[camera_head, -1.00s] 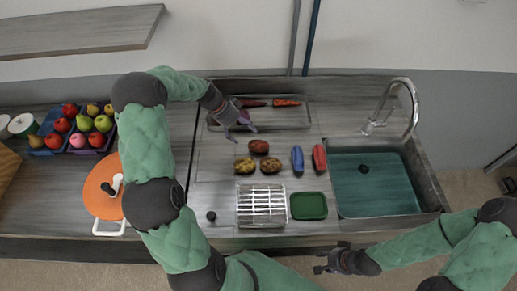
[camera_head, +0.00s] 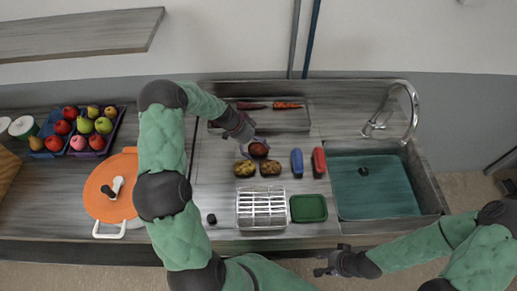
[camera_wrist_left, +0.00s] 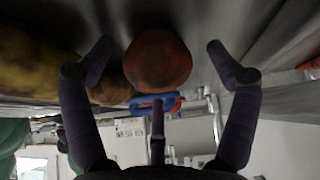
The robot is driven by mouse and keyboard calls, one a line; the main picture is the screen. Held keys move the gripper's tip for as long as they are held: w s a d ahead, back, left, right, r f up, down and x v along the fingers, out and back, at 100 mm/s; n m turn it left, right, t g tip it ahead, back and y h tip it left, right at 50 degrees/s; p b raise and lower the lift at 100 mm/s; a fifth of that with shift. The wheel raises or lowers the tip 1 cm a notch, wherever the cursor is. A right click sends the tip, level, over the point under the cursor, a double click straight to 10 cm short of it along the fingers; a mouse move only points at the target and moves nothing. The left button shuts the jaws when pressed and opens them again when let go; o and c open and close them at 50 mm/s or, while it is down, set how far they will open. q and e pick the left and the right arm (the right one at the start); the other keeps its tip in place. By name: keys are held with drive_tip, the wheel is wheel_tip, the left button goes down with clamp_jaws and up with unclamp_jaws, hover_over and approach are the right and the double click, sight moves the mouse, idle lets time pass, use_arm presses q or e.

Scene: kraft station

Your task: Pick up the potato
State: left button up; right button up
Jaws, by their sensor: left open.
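A reddish-brown potato (camera_head: 259,150) lies on the counter, behind two yellowish-brown potatoes (camera_head: 244,168) (camera_head: 270,168). My left gripper (camera_head: 252,146) is open at the reddish potato and partly covers it in the head view. In the left wrist view the reddish potato (camera_wrist_left: 158,60) sits between the spread fingers, with visible gaps on both sides. A yellowish potato (camera_wrist_left: 35,65) is at the left there. My right gripper (camera_head: 326,264) is off the counter's front edge, apart from the potatoes; its jaws are too small to read.
A tray with carrots (camera_head: 287,105) lies behind the potatoes. A blue item (camera_head: 297,163) and a red item (camera_head: 319,162) are to the right, then the sink (camera_head: 375,190). A metal rack (camera_head: 261,208) and green dish (camera_head: 308,208) stand in front.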

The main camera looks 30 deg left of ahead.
use_arm(q)
drive_tip(key=c, duration=1.3)
drive_tip(key=shift+o, duration=0.2)
